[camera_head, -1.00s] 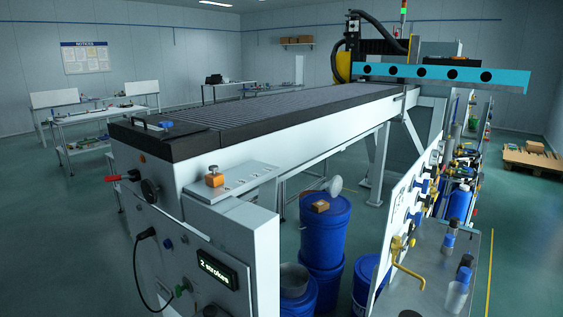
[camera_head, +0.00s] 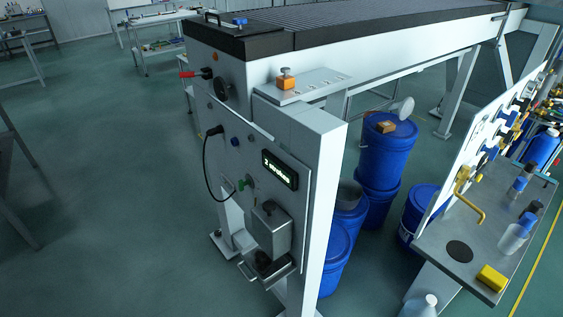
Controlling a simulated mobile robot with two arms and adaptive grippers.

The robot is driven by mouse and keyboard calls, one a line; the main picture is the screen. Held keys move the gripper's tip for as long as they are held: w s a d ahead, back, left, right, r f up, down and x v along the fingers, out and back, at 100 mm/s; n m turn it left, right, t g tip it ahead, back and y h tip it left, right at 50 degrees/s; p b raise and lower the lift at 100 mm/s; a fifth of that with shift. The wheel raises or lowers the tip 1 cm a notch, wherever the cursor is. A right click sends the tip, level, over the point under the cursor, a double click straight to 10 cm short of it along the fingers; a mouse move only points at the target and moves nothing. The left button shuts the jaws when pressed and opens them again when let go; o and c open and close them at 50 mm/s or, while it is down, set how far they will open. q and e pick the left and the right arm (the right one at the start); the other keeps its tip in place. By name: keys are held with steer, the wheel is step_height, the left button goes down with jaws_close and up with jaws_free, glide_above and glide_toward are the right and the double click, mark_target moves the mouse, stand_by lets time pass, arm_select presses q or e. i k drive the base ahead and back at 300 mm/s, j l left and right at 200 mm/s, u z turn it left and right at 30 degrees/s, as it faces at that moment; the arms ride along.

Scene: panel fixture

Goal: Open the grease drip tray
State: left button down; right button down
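A grey box-shaped unit (camera_head: 271,230) is mounted low on the front panel of the white machine. Below it, a small metal tray (camera_head: 278,271), apparently the grease drip tray, sits at the panel's lower edge. A bar handle (camera_head: 246,272) sticks out at the tray's front left. A dark round object (camera_head: 263,259) shows over the tray. How far the tray is pulled out I cannot tell. Neither of my grippers is in view.
Blue drums (camera_head: 386,150) stand to the right, beside a metal bench (camera_head: 470,245). The floor left of the machine is clear.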

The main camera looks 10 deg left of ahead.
mark_target(265, 269)
steer(key=k+j+u, duration=0.1)
steer(key=k, duration=0.35)
steer(key=k+j+u, duration=0.15)
steer(key=k+j, duration=0.15)
steer(key=k, duration=0.15)
